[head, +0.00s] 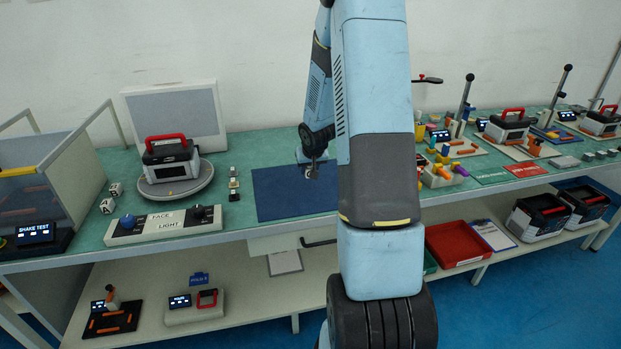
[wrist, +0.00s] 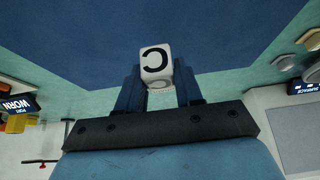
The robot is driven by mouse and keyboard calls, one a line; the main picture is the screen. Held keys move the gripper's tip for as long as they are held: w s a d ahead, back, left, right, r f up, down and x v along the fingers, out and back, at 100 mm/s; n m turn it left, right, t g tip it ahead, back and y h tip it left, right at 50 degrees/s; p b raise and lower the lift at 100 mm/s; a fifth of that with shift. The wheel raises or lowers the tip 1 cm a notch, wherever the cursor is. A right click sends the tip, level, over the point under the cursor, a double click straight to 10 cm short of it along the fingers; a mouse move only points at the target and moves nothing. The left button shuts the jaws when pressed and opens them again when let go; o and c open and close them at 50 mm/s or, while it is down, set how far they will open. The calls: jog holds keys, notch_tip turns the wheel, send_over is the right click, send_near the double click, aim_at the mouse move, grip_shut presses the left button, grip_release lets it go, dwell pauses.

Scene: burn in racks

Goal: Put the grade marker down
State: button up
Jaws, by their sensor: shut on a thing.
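The grade marker is a white cube (wrist: 156,63) with a black letter C, seen in the wrist view between the two dark blue fingers. My gripper (wrist: 158,90) is shut on it. In the head view my gripper (head: 312,168) is over the dark blue mat (head: 283,193) on the green bench, and a small part of the white cube shows there. I cannot tell whether the cube touches the mat.
Two more white lettered cubes (head: 115,189) stand at the left of the bench. A round turntable (head: 177,186) bears a black unit with a red handle (head: 166,140). The FACE LIGHT panel (head: 164,225) is in front. The mat is otherwise clear where visible.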

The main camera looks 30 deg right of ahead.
aim_at(311, 185)
jog(key=shift+w+d+f, duration=0.25)
jog(key=shift+d+f, duration=0.35)
jog(key=shift+f, duration=0.3)
notch_tip(311, 185, down, 3)
jog(key=shift+r, duration=0.15)
jog(key=o, duration=1)
